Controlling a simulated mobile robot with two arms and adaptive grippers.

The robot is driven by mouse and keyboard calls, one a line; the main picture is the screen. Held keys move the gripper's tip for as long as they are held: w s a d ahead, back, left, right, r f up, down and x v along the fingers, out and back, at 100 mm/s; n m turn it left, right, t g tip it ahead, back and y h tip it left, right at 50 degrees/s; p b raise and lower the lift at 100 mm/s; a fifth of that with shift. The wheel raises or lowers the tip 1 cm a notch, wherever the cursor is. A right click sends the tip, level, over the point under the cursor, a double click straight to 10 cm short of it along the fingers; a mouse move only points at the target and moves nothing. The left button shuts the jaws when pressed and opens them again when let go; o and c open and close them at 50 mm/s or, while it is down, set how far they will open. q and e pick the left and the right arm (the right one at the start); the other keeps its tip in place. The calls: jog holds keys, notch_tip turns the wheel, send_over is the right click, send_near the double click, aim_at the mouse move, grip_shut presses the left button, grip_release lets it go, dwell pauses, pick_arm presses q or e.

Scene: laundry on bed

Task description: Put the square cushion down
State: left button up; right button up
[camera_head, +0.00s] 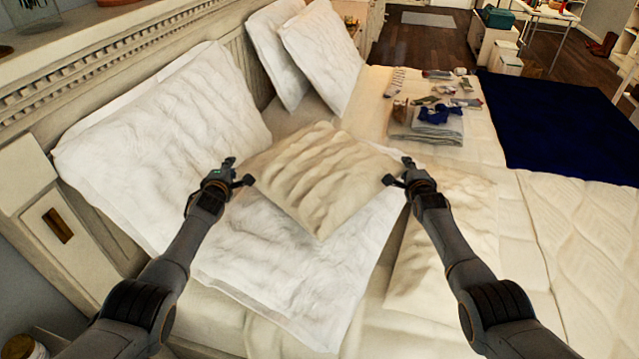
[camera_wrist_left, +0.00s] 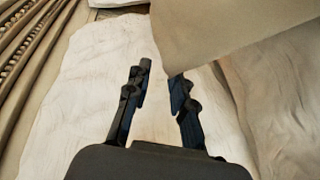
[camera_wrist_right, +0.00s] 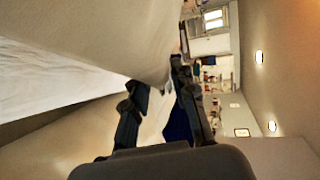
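The beige square cushion (camera_head: 322,180) is between my two grippers in the head view, tilted over a white pillow. Whether it rests on that pillow cannot be told. My left gripper (camera_head: 238,175) is at its left corner, with fingers apart. In the left wrist view the cushion (camera_wrist_left: 215,32) is at upper right, beside the right fingertip; the left gripper (camera_wrist_left: 160,85) shows no cloth clearly between its fingers. My right gripper (camera_head: 396,172) is at the right corner. In the right wrist view its fingers (camera_wrist_right: 158,80) are apart, and the cushion (camera_wrist_right: 100,35) reaches close to them.
White pillows (camera_head: 165,140) lean on the headboard (camera_head: 120,65), and another lies flat (camera_head: 285,285). A second beige cushion (camera_head: 455,225) lies at right. Folded clothes (camera_head: 425,125) and socks lie further back, near a dark blue blanket (camera_head: 555,130). The mattress front right is clear.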

pick_arm(q)
jog(key=shift+o, duration=0.7)
jog(key=shift+a, duration=0.5)
jog(key=o, duration=0.3)
jog(key=shift+a, duration=0.1)
pick_arm(e)
jog(key=shift+d, duration=0.65)
pick_arm(q)
jog(key=shift+o, duration=0.2)
pick_arm(e)
jog(key=o, duration=0.5)
pick_arm(q)
jog(key=o, duration=0.8)
jog(key=shift+s+a, duration=0.15)
